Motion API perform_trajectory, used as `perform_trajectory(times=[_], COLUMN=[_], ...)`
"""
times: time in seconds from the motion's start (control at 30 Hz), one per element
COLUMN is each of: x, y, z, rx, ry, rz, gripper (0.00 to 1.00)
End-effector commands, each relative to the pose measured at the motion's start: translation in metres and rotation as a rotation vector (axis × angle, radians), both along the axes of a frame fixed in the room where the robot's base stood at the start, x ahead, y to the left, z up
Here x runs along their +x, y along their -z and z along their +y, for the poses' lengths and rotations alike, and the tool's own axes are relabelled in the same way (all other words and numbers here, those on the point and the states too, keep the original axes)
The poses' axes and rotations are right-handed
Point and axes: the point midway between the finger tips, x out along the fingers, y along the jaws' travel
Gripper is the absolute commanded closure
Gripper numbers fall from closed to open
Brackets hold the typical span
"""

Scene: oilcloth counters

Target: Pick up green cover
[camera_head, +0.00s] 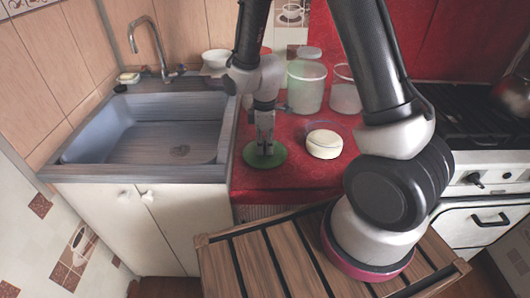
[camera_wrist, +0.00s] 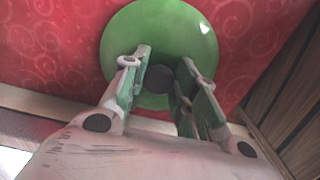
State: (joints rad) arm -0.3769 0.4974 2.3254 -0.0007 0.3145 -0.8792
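The green cover (camera_head: 279,157) is a round, flat disc lying on the red cloth counter, right of the sink. In the wrist view the green cover (camera_wrist: 160,28) fills the top middle, with a dark round knob (camera_wrist: 159,80) near its centre. My gripper (camera_head: 265,153) points down over the cover. In the wrist view my gripper (camera_wrist: 160,68) has its fingers apart, one on each side of the knob. Whether the fingertips touch the cover or the knob, I cannot tell.
A cream round container (camera_head: 324,144) sits close right of the cover, with a clear bowl (camera_head: 343,129) behind it. Pale canisters (camera_head: 306,88) stand farther back. The sink (camera_head: 150,130) is at left, the stove (camera_head: 485,135) at right. A slatted wooden surface (camera_head: 290,262) is in front.

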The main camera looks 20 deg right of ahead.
Motion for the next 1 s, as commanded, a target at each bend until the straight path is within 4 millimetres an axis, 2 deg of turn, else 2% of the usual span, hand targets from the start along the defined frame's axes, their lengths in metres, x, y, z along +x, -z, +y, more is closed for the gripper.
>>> perform_trajectory(times=[0.47, 0.57, 0.8, 1.0], x=[-0.005, -0.004, -0.002, -0.001], y=[0.002, -0.010, -0.062, -0.094], z=[-0.002, -0.001, -0.001, -0.001], rx=[-0.005, -0.003, 0.000, 0.001], ry=[0.002, 0.002, 0.001, 0.004], rz=[0.012, 0.008, 0.002, -0.001], gripper=[0.97, 1.00, 1.00, 1.00])
